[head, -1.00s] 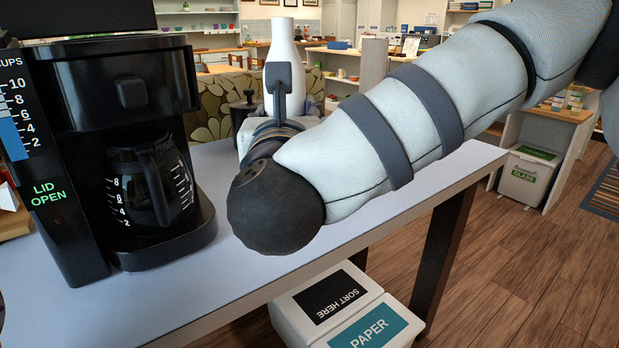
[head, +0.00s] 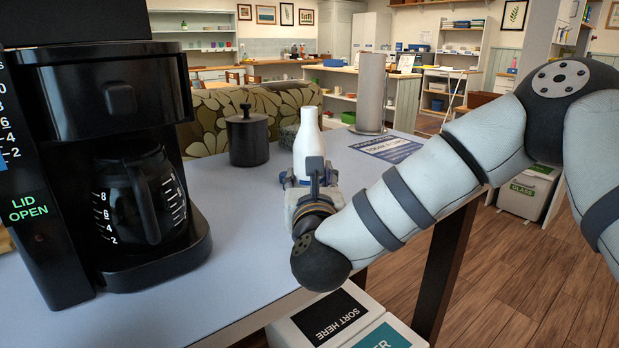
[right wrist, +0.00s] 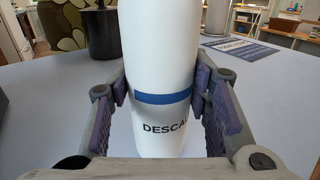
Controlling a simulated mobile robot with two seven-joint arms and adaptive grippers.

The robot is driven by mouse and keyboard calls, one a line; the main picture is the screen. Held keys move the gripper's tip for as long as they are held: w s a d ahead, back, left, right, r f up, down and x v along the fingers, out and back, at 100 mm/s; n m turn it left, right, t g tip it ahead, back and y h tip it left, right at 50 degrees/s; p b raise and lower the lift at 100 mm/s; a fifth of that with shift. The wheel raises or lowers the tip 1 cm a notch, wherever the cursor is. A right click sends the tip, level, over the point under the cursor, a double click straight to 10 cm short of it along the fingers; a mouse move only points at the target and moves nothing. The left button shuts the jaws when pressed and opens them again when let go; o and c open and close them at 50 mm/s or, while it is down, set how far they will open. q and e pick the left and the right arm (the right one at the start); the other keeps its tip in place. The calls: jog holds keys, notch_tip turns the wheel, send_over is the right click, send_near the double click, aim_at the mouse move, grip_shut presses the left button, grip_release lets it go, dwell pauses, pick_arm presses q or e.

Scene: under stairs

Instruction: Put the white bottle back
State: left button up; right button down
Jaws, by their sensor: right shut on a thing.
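The white bottle (head: 307,148) is upright over the table (head: 240,215), to the right of the coffee maker. My right gripper (head: 308,178) is shut on its lower body. In the right wrist view, the bottle (right wrist: 160,60) has a blue band and lettering starting "DESCA". The fingers of my right gripper (right wrist: 160,90) press on both sides of it. The bottle's base is largely hidden by the gripper, so I cannot tell whether it touches the table. My left gripper is not in view.
A black coffee maker (head: 110,90) with a glass carafe stands at left. The front table surface is clear.

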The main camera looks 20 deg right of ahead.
jog(key=c, duration=0.8)
grip_release()
jog(key=shift+c, duration=0.2)
jog(key=shift+s, duration=0.15)
jog(key=v, duration=1.1)
jog(key=shift+s+p, duration=0.35)
jog(key=shift+a, duration=0.1)
